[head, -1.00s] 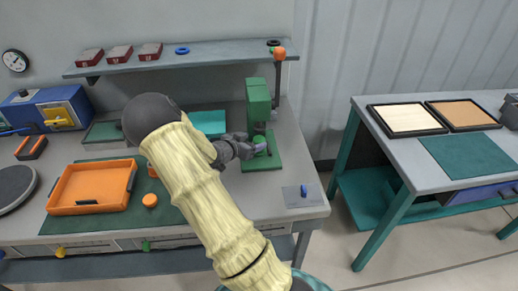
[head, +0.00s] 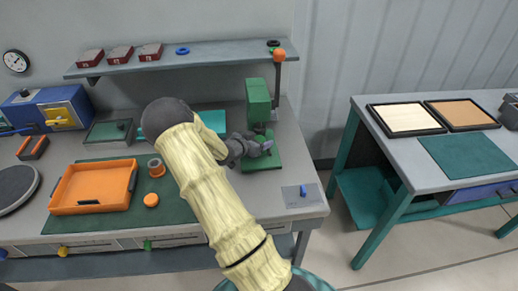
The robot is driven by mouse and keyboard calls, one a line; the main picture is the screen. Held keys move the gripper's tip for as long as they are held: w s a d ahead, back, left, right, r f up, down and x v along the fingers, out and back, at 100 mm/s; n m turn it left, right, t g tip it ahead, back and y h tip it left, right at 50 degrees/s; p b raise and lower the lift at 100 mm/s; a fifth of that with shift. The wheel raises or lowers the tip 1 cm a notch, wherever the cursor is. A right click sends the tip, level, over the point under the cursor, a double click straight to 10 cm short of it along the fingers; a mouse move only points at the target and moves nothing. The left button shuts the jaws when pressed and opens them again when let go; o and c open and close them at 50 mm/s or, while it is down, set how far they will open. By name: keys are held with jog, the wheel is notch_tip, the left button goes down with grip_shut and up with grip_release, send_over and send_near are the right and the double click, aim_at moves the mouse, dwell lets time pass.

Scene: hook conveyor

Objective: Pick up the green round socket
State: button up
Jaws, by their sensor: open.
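A small rounded green piece (head: 268,134) shows under the head of the green press (head: 258,100), just beyond my gripper. It may be the green round socket, but it is too small and too hidden to be sure. My gripper (head: 267,147) is open, with its fingertips over the green press base (head: 264,162). I cannot tell whether the fingers touch the piece or stand around it.
A plate (head: 291,199) with a blue pin lies at the front right. Bench room between is clear.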

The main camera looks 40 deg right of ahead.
jog(key=shift+c, duration=0.3)
jog(key=c, duration=1.3)
jog(key=shift+r, duration=0.15)
jog(key=shift+w+r, duration=0.1)
jog(key=shift+r, duration=0.5)
jog(key=s+a+b, duration=0.1)
jog(key=s+a, duration=0.2)
jog(key=s, duration=0.2)
jog(key=s+a+b, duration=0.2)
jog(key=s+a, duration=0.1)
jog(key=s, duration=0.2)
jog(key=s+a+b, duration=0.1)
jog(key=s+a, duration=0.2)
jog(key=s, duration=0.2)
jog(key=shift+s+a+b, duration=0.2)
jog(key=shift+s+b, duration=0.05)
jog(key=shift+b, duration=0.05)
